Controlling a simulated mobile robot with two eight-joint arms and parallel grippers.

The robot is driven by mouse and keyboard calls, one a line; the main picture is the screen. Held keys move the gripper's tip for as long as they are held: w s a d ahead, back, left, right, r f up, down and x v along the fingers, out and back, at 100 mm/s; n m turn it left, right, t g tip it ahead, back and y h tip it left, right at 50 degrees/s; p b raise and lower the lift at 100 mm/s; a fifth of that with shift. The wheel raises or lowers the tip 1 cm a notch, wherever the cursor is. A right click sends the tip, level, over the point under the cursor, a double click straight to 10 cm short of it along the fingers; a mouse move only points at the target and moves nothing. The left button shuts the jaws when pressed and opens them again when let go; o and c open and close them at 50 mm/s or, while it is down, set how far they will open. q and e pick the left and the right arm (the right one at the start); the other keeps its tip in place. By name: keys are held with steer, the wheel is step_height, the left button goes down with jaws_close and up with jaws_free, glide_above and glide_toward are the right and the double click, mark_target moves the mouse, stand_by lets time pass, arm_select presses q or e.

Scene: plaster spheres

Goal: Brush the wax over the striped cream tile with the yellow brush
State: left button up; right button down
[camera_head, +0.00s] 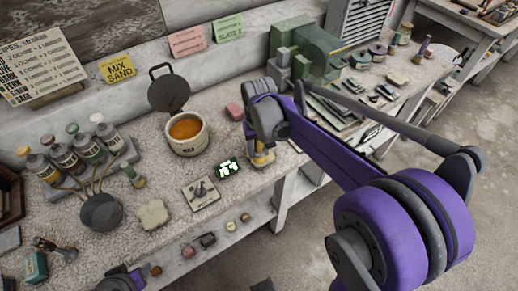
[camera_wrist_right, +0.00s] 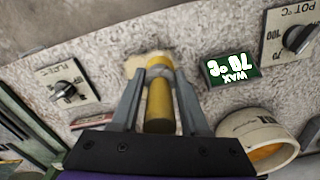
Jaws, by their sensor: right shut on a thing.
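My right gripper (camera_head: 260,150) is over the bench, right of the wax pot. In the right wrist view the gripper (camera_wrist_right: 158,98) is shut on the yellow brush (camera_wrist_right: 160,100), whose thick yellow handle lies between the two fingers. The brush's bristles cannot be made out. The wax pot (camera_head: 186,147) is a cream pot of orange wax with its dark lid raised behind it; its rim and wax also show in the right wrist view (camera_wrist_right: 258,135). I cannot pick out the striped cream tile in either view.
A green-lit wax display (camera_head: 228,168) reads 70 °C beside a dial box (camera_head: 201,193). A pale block (camera_head: 153,214) lies left of the dial. Several bottles (camera_head: 66,158) stand at the left. A green machine (camera_head: 300,48) stands at the back.

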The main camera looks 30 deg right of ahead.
steer(key=shift+f, duration=0.2)
steer(key=shift+s, duration=0.15)
steer(key=shift+s, duration=0.85)
steer(key=shift+w+a, duration=0.1)
steer(key=shift+w, duration=1.85)
steer(key=shift+s, duration=1.95)
steer(key=shift+w, duration=0.15)
